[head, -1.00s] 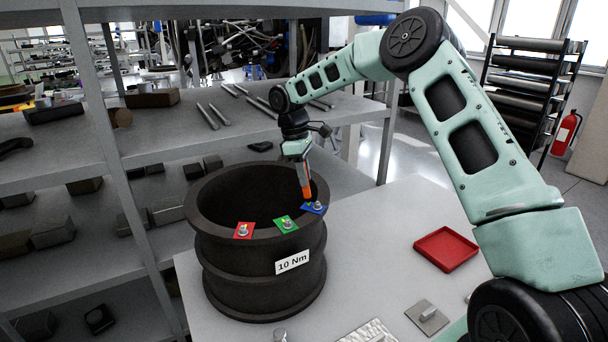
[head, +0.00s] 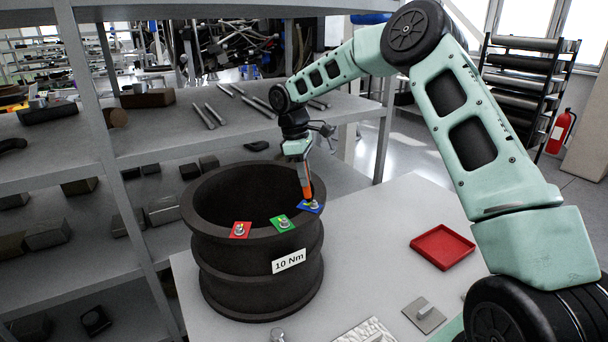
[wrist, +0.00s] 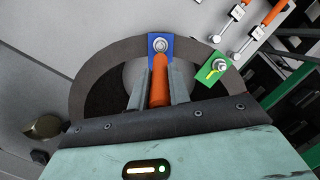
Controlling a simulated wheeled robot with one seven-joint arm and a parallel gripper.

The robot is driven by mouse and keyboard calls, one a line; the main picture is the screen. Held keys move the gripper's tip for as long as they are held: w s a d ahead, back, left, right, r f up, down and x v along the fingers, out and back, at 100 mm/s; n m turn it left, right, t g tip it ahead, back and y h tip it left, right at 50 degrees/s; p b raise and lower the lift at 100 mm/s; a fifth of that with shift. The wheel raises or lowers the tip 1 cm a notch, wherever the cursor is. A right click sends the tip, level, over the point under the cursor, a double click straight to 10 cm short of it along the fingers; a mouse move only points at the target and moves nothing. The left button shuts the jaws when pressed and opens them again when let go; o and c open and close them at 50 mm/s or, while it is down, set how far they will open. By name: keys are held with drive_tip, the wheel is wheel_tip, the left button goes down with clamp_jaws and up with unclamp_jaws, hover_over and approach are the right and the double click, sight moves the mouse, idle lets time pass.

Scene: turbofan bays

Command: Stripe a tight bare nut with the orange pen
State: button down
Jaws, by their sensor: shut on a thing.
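My gripper (wrist: 158,88) is shut on the orange pen (wrist: 159,82), which also shows in the head view (head: 307,186), pointing down. The pen's tip is at the near edge of the nut (wrist: 160,45) on the blue plate (wrist: 153,57); I cannot tell if it touches. This nut looks bare grey in the wrist view. The green plate (wrist: 205,76) has a nut (wrist: 219,66) with a yellow stripe running onto the plate. The red plate (head: 236,236) carries a nut (head: 240,229) with a yellow mark. All three sit on the rim of a dark drum (head: 260,280).
The drum has a "10 Nm" label (head: 289,262) and stands on a grey table (head: 370,250). A red tray (head: 442,247) and a small grey plate with a peg (head: 424,314) lie to the right. Grey shelving (head: 180,147) stands behind and left.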

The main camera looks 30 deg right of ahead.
drive_tip(key=shift+w+p+v, duration=0.2)
drive_tip(key=shift+p+v, duration=2.7)
drive_tip(key=shift+v, duration=0.25)
drive_tip(key=shift+f, duration=0.1)
drive_tip(key=shift+s, duration=0.1)
